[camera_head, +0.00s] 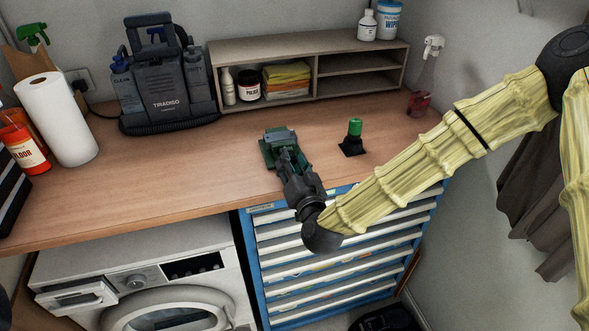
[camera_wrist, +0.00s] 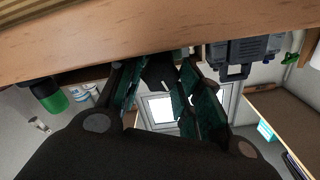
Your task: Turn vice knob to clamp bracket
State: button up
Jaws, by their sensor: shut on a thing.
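The green vice (camera_head: 267,153) stands near the front edge of the workbench, with a grey piece on its top. I cannot tell whether that piece is the bracket. My gripper (camera_head: 287,160) reaches in from the front and meets the near side of the vice. In the wrist view, my gripper's two fingers (camera_wrist: 160,95) stand on either side of a dark part that looks like the vice knob (camera_wrist: 160,72). The gripper is shut on it. The fingers and wrist hide most of the knob and the vice's near side.
A green-topped cylinder on a black base (camera_head: 354,132) stands right of the vice, close to my arm. A wooden shelf (camera_head: 310,50), a grey TIRADISO machine (camera_head: 165,85) and a paper roll (camera_head: 58,120) stand behind. A blue drawer chest (camera_head: 255,260) is below; the bench left of the vice is clear.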

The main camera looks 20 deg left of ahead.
jog(key=shift+w+r+m, duration=0.1)
jog(key=shift+r+m, duration=0.05)
jog(key=shift+m, duration=0.15)
jog(key=o, duration=1)
jog(key=shift+o, duration=0.2)
jog(key=shift+s+d, duration=0.15)
jog(key=shift+s, duration=0.1)
jog(key=v, duration=0.7)
jog(key=shift+s, duration=0.2)
jog(key=shift+d, duration=0.15)
